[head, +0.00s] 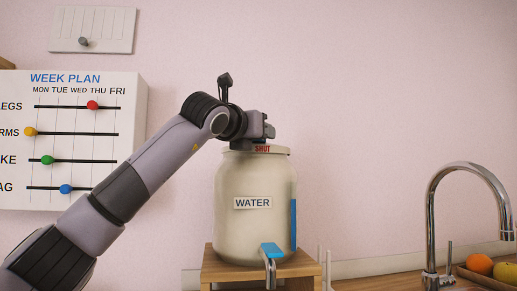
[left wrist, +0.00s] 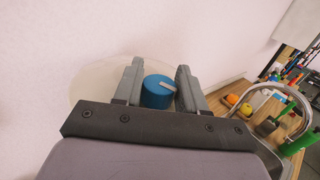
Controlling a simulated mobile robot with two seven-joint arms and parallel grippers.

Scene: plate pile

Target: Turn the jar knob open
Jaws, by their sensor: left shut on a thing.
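A large cream jar (head: 240,190) labelled WATER stands upright on a wooden stand in the head view. My left gripper (head: 262,141) is over the top of the jar, pointing down. In the left wrist view, the round blue knob (left wrist: 155,96) with a grey pointer bar is between the two fingers of my left gripper (left wrist: 159,82), which is shut on it. The pale lid (left wrist: 95,85) lies around and below it. In the head view the knob is hidden by the gripper. My right gripper is not in view.
A chrome faucet (head: 433,215) and a fruit tray (head: 487,277) are at the right. A WEEK PLAN board (head: 85,150) hangs at the left. The wall right of the jar is bare.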

